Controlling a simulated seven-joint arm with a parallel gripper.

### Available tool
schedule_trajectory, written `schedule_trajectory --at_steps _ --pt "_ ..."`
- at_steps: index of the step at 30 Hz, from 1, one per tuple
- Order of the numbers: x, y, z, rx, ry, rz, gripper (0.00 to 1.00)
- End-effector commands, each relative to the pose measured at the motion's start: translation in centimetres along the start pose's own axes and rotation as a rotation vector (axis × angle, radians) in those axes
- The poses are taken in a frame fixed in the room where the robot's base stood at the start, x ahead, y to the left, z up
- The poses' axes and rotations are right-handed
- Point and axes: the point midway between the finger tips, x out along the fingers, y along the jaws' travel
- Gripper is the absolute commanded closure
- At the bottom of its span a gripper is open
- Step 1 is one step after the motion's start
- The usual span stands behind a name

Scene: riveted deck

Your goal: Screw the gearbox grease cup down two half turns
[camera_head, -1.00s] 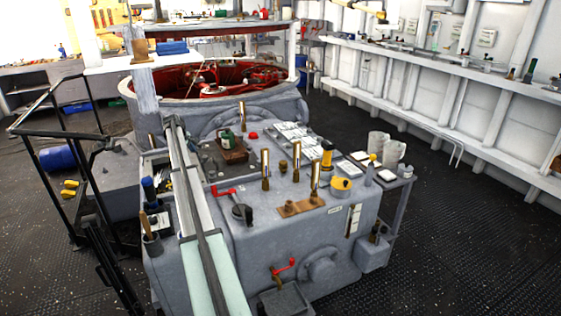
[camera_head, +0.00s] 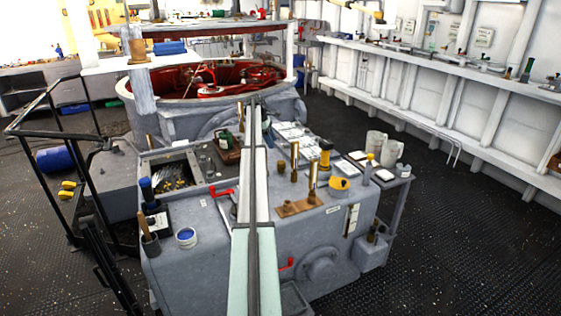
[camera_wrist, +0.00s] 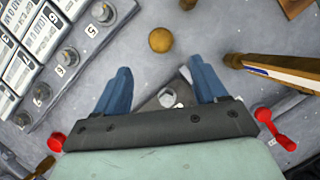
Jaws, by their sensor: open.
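My gripper (camera_wrist: 160,88) is open and empty above the grey gearbox top (camera_head: 215,262), its two blue fingers pointing away from the wrist. A small round brass knob (camera_wrist: 160,40) stands just past the fingertips, near the line between them, and touches neither. It may be the grease cup, but I cannot be sure. A silver hex bolt (camera_wrist: 168,97) on a dark plate shows between the fingers. In the head view a small brass knob (camera_head: 282,166) sits right of my arm. The fingers cannot be made out there.
A tall brass fitting (camera_wrist: 228,60) stands right of the fingers. Numbered studs and plates (camera_wrist: 68,57) lie at left. Red handles show at lower left (camera_wrist: 57,142) and right (camera_wrist: 280,130). A brown base plate (camera_head: 300,207) and yellow item (camera_head: 339,184) stand farther right.

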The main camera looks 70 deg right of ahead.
Motion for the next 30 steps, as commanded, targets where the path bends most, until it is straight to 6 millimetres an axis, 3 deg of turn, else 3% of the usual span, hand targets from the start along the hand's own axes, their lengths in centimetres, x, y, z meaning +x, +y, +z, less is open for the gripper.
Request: schedule_trajectory --at_steps 15,22,30 --pt "8.9 -0.1 0.0 0.002 0.0 0.0 0.29" --pt "11.3 0.0 -0.1 0.002 0.001 0.002 0.29" --pt "12.1 0.0 -0.1 0.002 0.001 0.001 0.29"
